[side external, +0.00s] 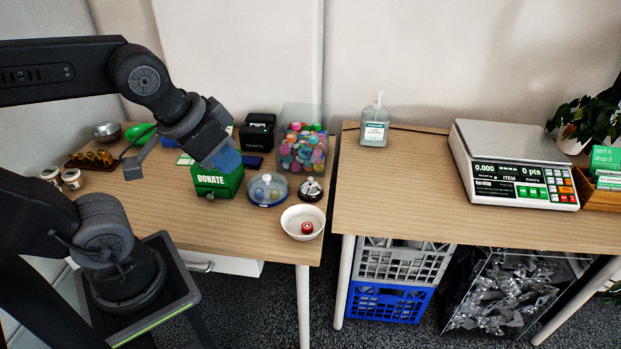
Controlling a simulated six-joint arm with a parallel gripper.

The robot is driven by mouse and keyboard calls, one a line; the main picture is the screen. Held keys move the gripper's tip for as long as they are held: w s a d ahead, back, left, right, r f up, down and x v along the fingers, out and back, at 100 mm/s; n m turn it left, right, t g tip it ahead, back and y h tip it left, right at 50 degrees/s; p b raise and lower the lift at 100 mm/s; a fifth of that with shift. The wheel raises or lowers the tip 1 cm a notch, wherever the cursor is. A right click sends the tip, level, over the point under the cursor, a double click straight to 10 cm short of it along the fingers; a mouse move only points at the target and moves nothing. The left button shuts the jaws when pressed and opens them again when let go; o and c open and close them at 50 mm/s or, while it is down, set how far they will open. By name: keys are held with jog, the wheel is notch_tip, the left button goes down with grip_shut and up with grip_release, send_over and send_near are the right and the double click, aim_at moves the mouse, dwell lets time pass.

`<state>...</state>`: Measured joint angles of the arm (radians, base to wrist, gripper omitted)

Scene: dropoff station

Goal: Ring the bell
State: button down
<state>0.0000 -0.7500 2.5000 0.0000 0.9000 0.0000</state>
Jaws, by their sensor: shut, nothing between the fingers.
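The bell (311,189) is a small silver dome on a dark base. It stands on the left table near its right edge, behind the white bowl and right of the round clear-lidded container. My gripper (226,160) is shut and empty, with its bluish end pointing down. In the picture it overlaps the top of the green donate box, left of the bell and apart from it. I cannot tell whether it touches the box.
The green donate box (217,184), clear-lidded container (268,190) and white bowl (291,222) with a red item crowd the bell. Behind stand a tub of colourful caps (303,150) and a black printer (258,131). A gap separates the right table (400,205), which holds a scale (508,163).

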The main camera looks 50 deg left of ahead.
dwell(0.8)
jog(key=m+t+h, duration=0.2)
jog(key=m+t, duration=0.1)
jog(key=m, duration=0.8)
send_over(311, 180)
notch_tip(311, 180, down, 20)
jog(key=r, duration=0.1)
jog(key=shift+a+f, duration=0.1)
jog(key=shift+f, duration=0.15)
jog(key=shift+y, duration=0.3)
jog(key=shift+f, duration=4.4)
jog(key=shift+f, duration=0.1)
